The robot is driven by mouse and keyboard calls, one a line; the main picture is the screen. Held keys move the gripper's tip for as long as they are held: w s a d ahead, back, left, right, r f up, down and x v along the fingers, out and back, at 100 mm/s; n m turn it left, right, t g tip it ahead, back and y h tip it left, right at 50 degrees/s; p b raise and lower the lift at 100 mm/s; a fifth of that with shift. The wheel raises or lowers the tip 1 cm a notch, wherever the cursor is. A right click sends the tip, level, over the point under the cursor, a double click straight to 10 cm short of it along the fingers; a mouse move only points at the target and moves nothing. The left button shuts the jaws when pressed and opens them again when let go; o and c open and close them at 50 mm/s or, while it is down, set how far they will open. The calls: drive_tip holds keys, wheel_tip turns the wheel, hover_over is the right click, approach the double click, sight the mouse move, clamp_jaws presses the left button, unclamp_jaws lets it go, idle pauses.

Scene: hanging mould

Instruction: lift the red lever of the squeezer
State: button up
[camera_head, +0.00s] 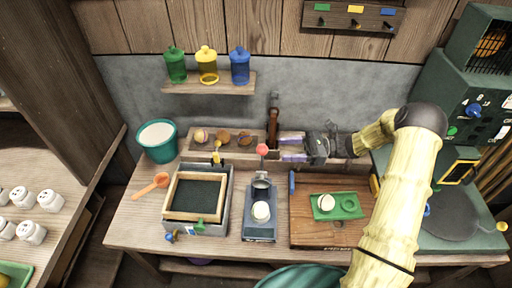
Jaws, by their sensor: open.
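The squeezer (258,222) is a blue-grey device standing on the middle of the wooden table, with a pale round piece (261,211) at its front. Its lever ends in a red ball (262,149) at the back of the squeezer. My gripper (283,149) is open to the right of the red ball, with its fingers pointing left. A small gap appears to separate the fingers from the ball. My arm reaches in from the right and hides part of the table's back right area.
A wooden-framed tray (228,209) stands left of the squeezer. A cutting board (301,232) with a green tray (349,209) lies to its right. A teal bucket (170,152) and an orange spoon (152,186) are at the left. A shelf (190,88) with jars hangs behind.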

drive_tip(key=a+p, duration=0.3)
drive_tip(key=a, duration=0.7)
drive_tip(key=shift+s+a, duration=0.3)
drive_tip(key=shift+s, duration=0.15)
clamp_jaws()
drive_tip(key=shift+w, duration=0.1)
